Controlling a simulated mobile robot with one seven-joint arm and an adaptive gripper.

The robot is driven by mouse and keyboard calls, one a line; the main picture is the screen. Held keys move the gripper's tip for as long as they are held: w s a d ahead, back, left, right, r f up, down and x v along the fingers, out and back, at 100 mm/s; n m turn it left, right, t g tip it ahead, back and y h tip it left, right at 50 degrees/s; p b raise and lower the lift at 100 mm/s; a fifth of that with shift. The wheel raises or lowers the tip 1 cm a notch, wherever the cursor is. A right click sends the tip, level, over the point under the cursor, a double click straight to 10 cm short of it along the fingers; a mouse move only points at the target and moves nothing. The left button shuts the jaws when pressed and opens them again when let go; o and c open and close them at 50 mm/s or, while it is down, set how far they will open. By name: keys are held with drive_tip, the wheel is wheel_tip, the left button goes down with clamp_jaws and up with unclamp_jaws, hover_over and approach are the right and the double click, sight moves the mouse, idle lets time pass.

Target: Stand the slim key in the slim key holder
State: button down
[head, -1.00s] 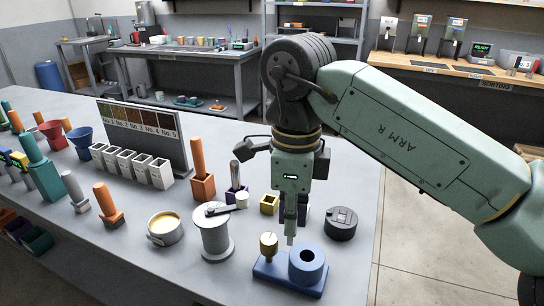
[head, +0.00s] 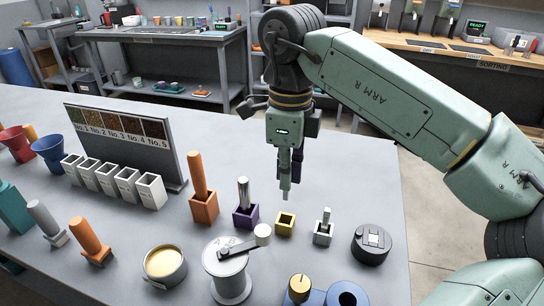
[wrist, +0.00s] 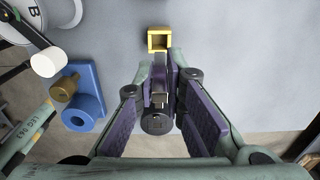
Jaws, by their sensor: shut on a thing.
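My gripper (head: 286,190) hangs fingers-down above the table, its tips just above and behind the yellow square holder (head: 285,224) in the head view. In the wrist view its fingertips (wrist: 172,66) are close together, shut on a slim piece, taken to be the slim key, mostly hidden by the fingers. The yellow holder, empty in both views, shows just beyond the fingertips in the wrist view (wrist: 160,40); it appears to be the slim key holder, though no label shows. The held piece is apart from it.
A grey holder (head: 322,238) with a small metal peg and a black round canister (head: 371,244) stand to the right. A purple holder (head: 246,216) with a metal cylinder and an orange holder (head: 204,208) with an orange cylinder stand left. A white spool-like stand (head: 229,272) is in front.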

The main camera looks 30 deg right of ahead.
sight(287, 199)
drive_tip(key=shift+w, duration=0.1)
drive_tip(key=shift+s+r, duration=0.1)
drive_tip(key=shift+s, duration=0.1)
drive_tip(key=shift+f+b, duration=1.9)
drive_tip(key=shift+f, duration=0.55)
drive_tip(key=shift+f, duration=0.1)
drive_tip(key=shift+f+b, duration=1.75)
drive_tip(key=shift+f, duration=0.25)
drive_tip(key=c, duration=1.6)
unclamp_jaws()
drive_tip(key=shift+r, duration=0.1)
wheel_tip(287, 199, up, 8)
drive_tip(key=shift+f, duration=0.25)
